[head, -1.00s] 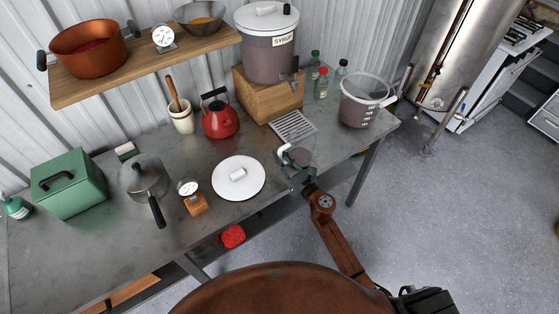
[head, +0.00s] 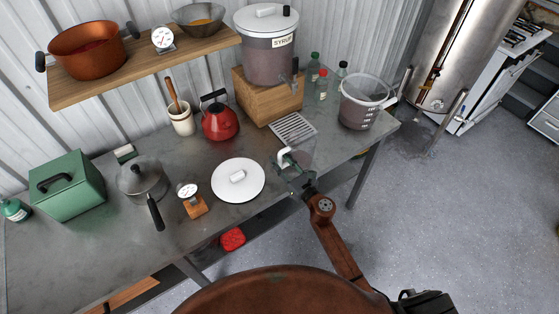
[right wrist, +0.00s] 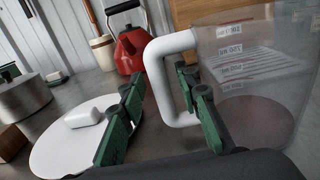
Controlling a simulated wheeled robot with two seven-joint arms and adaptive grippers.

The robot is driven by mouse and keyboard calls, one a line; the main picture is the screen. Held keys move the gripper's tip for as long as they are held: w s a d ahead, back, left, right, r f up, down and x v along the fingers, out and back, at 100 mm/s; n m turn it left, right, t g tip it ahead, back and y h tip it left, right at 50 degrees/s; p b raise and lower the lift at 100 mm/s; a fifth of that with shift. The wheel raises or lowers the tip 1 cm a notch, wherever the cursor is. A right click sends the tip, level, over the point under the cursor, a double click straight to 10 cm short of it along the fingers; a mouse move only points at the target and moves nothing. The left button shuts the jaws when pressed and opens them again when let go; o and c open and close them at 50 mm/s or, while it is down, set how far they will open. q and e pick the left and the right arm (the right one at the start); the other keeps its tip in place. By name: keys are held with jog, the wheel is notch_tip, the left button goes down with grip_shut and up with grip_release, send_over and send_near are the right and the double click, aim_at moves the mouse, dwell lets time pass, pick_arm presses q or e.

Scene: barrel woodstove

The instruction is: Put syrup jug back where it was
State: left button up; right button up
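A clear jug (head: 305,153) with measuring marks and a white handle is near the table's front edge, below the drip grate; it looks upright. A thin dark tint shows at its bottom. In the right wrist view the jug (right wrist: 255,75) fills the right side. My right gripper (head: 291,172) is at its handle. In the right wrist view the green fingers (right wrist: 160,112) are apart, one on each side of the white handle, with a gap beside it. I cannot tell whether the jug touches the table. My left gripper is not in view.
A larger jug (head: 358,115) with dark liquid stands at the table's right end. The syrup dispenser (head: 266,62) sits on a wooden block (head: 268,100), with a grate (head: 293,127) in front. A white lid (head: 238,190), red kettle (head: 220,125) and saucepan (head: 141,180) stand left.

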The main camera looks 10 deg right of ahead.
jog(key=shift+r, duration=0.1)
jog(key=shift+s+d, duration=0.1)
jog(key=shift+s, duration=0.05)
jog(key=b+v, duration=0.1)
jog(key=v, duration=1)
jog(key=shift+s, duration=0.35)
jog(key=shift+d+r, duration=0.1)
